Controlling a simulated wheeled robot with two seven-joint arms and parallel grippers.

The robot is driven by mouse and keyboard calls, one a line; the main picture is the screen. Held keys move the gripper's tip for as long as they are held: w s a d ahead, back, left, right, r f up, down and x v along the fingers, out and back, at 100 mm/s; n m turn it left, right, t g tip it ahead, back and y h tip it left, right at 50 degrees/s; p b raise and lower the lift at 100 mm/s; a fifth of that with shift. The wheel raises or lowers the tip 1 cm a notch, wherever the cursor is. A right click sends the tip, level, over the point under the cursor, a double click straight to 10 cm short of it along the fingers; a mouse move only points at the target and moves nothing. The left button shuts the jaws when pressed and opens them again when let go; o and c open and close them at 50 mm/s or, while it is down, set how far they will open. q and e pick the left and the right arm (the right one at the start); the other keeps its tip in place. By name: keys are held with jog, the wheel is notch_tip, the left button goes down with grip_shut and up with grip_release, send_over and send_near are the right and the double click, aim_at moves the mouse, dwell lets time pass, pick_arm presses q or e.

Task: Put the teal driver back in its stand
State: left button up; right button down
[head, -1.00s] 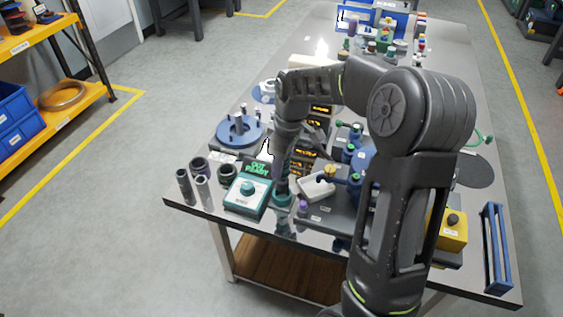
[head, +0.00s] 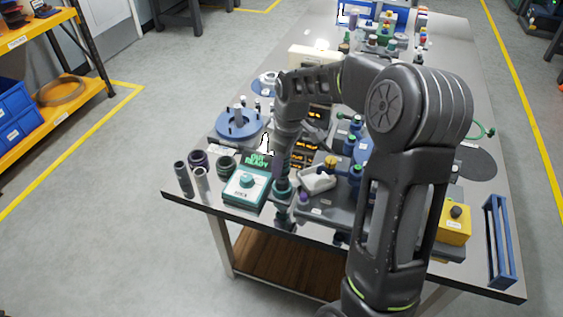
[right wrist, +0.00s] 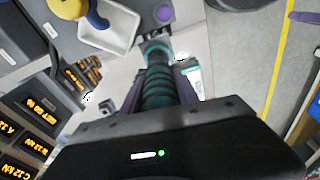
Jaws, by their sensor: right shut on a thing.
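My right gripper (head: 283,178) is shut on the teal driver (head: 283,190). In the right wrist view the ribbed teal handle (right wrist: 158,88) sits between the fingers, pointing away from the palm. In the head view it is roughly upright at the table's front edge, between the teal-trimmed box and the white tray. A grey-teal collar shows at its far end in the right wrist view; I cannot tell whether this is the driver's tip or a stand. I cannot make out the stand for certain. My left gripper is not in view.
The teal-trimmed box (head: 247,187) with a round knob stands just left of the driver. The white tray (head: 318,180) is just right. Dark cylinders (head: 181,180) stand at the left corner. A yellow box (head: 453,226) and a blue rack (head: 497,240) are at the right.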

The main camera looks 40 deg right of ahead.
jog(key=shift+f, duration=0.1)
jog(key=shift+f, duration=0.25)
jog(key=c, duration=0.8)
grip_release()
jog(key=shift+c, duration=0.2)
jog(key=shift+r, duration=0.1)
jog(key=shift+r+p, duration=1.65)
jog(key=shift+r, duration=0.8)
